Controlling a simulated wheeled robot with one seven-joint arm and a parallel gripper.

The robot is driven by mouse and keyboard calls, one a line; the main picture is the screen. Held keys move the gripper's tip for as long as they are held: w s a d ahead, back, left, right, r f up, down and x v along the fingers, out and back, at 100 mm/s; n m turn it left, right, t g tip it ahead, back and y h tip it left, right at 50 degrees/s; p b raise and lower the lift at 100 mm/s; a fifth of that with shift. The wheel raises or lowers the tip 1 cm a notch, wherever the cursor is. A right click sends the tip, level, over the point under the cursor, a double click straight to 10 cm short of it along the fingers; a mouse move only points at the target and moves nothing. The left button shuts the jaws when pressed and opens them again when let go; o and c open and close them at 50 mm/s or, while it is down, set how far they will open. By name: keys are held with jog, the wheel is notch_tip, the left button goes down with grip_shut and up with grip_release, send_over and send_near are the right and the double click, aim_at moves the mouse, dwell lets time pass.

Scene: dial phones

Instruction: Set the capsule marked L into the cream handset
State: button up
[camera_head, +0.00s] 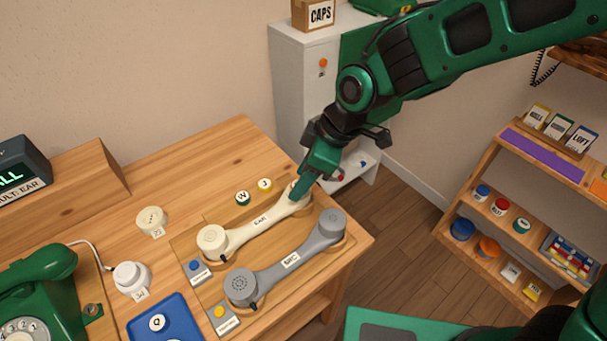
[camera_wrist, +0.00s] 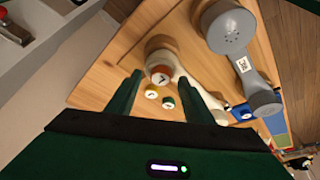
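The cream handset (camera_head: 258,222), labelled EAR, lies on the wooden table; it also shows in the wrist view (camera_wrist: 185,76). My gripper (camera_head: 303,187) is low over its far end, which it partly hides in the head view.
Capsules W (camera_head: 242,198) and J (camera_head: 264,184) stand just left of my gripper. The grey MIC handset (camera_head: 288,262) lies alongside in front. A blue tray (camera_head: 178,308) with capsule Q (camera_head: 157,322) and a green phone (camera_head: 42,290) are nearer left. A shelf (camera_head: 520,165) stands right.

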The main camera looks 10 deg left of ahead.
jog(key=v, duration=1)
jog(key=shift+d+r, duration=0.2)
jog(key=shift+r, duration=0.1)
jog(key=shift+d, duration=0.1)
